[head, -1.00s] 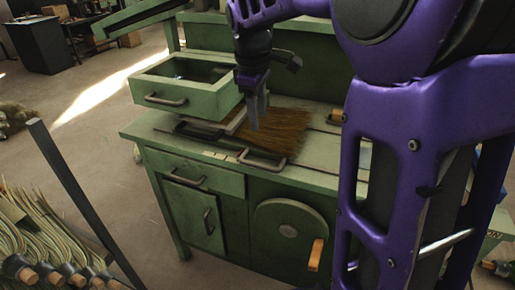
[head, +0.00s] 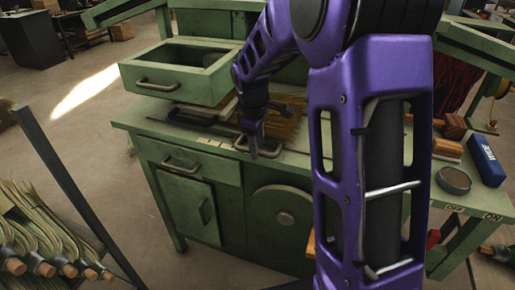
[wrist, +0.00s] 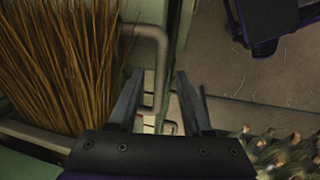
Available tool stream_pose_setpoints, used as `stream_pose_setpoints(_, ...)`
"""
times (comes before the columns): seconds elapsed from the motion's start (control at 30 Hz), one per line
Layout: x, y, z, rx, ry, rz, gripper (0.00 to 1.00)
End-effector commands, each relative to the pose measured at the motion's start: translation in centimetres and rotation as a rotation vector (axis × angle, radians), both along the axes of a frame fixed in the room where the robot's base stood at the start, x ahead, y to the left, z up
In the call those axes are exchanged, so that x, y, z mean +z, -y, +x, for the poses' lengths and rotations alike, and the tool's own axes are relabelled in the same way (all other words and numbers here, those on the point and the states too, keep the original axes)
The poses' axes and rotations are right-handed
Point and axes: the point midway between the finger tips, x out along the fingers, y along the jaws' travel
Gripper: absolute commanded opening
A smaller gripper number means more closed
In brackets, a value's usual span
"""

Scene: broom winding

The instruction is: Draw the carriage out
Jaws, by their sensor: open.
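The carriage lies in the bench top (head: 210,141), with brown broom bristles (head: 284,126) on it, partly hidden behind my arm. Its grey bar handle (head: 275,154) is at the bench's front edge. In the wrist view the bent handle (wrist: 158,55) stands out from the bench edge, beside the bristles (wrist: 60,60). My gripper (head: 254,155) points down at this handle. In the wrist view my gripper (wrist: 159,74) is open, with the handle bar showing between its fingers. I cannot tell whether either finger touches the bar.
An open green drawer (head: 185,72) juts out above the bench at left. Below are a lower drawer (head: 180,163), a cupboard door (head: 185,205) and a round disc (head: 285,218). A dark post (head: 70,190) and broom bundles (head: 35,235) stand at lower left. Floor in front is clear.

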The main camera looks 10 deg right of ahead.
Motion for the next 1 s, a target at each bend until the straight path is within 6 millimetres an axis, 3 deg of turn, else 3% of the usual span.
stream_pose_setpoints(0.37,-0.52,0.04,0.10,0.001,0.001,-0.001,0.48)
stream_pose_setpoints(0.63,-0.51,0.04,0.09,0.001,0.001,-0.001,0.00)
stream_pose_setpoints(1.0,-0.49,0.04,0.09,0.001,0.001,-0.001,0.00)
